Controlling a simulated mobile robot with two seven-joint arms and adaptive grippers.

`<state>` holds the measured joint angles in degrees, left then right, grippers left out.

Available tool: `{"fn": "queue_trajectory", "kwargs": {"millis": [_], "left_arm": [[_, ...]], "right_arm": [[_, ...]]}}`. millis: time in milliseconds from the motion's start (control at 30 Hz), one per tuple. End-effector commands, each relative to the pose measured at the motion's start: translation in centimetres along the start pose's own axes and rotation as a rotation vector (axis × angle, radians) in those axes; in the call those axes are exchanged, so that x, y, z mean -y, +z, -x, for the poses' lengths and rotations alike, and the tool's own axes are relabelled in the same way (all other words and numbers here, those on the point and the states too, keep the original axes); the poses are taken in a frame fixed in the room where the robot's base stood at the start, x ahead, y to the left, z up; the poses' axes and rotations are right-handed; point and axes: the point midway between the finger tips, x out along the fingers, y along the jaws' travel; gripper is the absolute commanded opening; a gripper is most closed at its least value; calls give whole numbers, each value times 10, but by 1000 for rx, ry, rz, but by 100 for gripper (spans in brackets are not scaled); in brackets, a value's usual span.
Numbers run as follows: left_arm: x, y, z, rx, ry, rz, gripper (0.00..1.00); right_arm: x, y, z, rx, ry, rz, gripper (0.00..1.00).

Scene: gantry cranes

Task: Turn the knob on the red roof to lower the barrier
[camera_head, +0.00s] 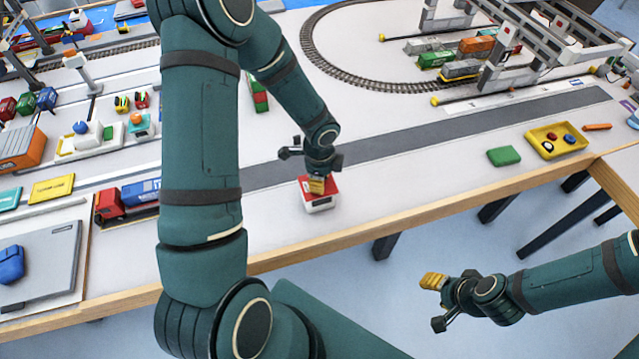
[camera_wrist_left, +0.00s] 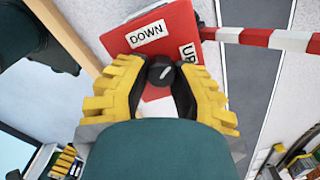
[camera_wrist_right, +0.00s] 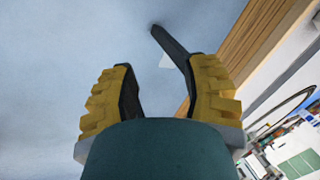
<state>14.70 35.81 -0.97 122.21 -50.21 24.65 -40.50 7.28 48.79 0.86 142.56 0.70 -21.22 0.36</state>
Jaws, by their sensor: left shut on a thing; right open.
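The small white house with a red roof (camera_head: 305,184) stands near the front edge of the table. In the left wrist view the red roof (camera_wrist_left: 120,38) bears the labels DOWN (camera_wrist_left: 148,33) and UP (camera_wrist_left: 189,53). The black knob (camera_wrist_left: 161,71) sits between the yellow fingers of my left gripper (camera_wrist_left: 163,88), which is shut on it. A red and white striped barrier (camera_wrist_left: 262,38) reaches from the roof toward the right across a grey road. My right gripper (camera_head: 437,303) is open and empty beyond the table's front edge, over the floor; it also shows in the right wrist view (camera_wrist_right: 163,92).
A green block (camera_head: 504,156) and a yellow tray (camera_head: 556,141) lie to the right of the house. A red truck (camera_head: 122,203) stands to the left. The grey road (camera_head: 400,145) behind the house is clear. Gantry cranes and a track (camera_head: 335,65) stand farther back.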

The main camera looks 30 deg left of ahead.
Motion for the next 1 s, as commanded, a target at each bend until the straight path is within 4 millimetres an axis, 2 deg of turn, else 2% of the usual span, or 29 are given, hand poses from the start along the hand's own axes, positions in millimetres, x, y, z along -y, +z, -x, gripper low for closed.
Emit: {"fn": "queue_trajectory", "kwargs": {"millis": [100, 500, 733, 1000], "left_arm": [[0, 0, -4, 0, 1, 112, 0], [1, 1, -3, 2, 2, 460, 0], [1, 1, -2, 2, 3, 595, 0], [1, 1, -2, 3, 4, 673, 0]], "right_arm": [[-4, 5, -11, 9, -1, 3, 47], [-12, 15, -31, 30, -4, 10, 47], [-14, 19, -38, 38, -5, 12, 47], [-16, 21, -42, 42, -5, 13, 47]]}}
